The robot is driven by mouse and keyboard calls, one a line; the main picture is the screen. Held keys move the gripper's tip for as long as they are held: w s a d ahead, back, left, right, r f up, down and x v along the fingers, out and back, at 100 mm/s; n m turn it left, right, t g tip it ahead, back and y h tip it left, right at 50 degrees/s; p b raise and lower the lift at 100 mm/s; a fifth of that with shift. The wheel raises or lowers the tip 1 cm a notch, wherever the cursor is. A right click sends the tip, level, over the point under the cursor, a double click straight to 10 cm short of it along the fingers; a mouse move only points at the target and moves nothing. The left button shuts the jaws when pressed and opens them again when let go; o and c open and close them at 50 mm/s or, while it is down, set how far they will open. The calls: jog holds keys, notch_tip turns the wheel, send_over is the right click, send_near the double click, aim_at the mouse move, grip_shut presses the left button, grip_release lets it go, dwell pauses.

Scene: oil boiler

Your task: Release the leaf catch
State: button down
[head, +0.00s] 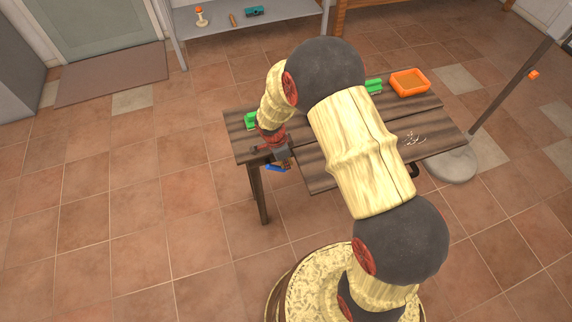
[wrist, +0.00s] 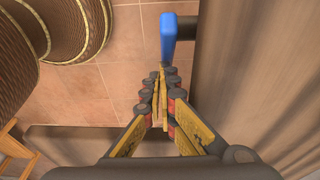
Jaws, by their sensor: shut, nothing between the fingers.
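A blue lever (wrist: 170,35), which looks like the leaf catch, sticks out from a dark bar (wrist: 186,28) beside the wooden table's side in the wrist view. In the head view a bit of blue (head: 276,168) shows at the near left edge of the table (head: 240,141). My gripper (wrist: 162,72) is shut and empty, its fingertips close to the lever's near end; I cannot tell whether they touch. In the head view my gripper (head: 281,157) is at the table's near edge. The leaf (head: 316,179) is partly hidden by my arm.
An orange tray (head: 409,82) and green items (head: 373,87) are on the table. Pale scraps (head: 412,139) lie on its right part. A stand with a round base (head: 450,165) is at the right. A metal shelf (head: 290,14) stands behind.

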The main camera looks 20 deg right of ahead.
jog(key=shift+r, duration=0.2)
jog(key=shift+r+p, duration=0.35)
jog(key=shift+r, duration=0.35)
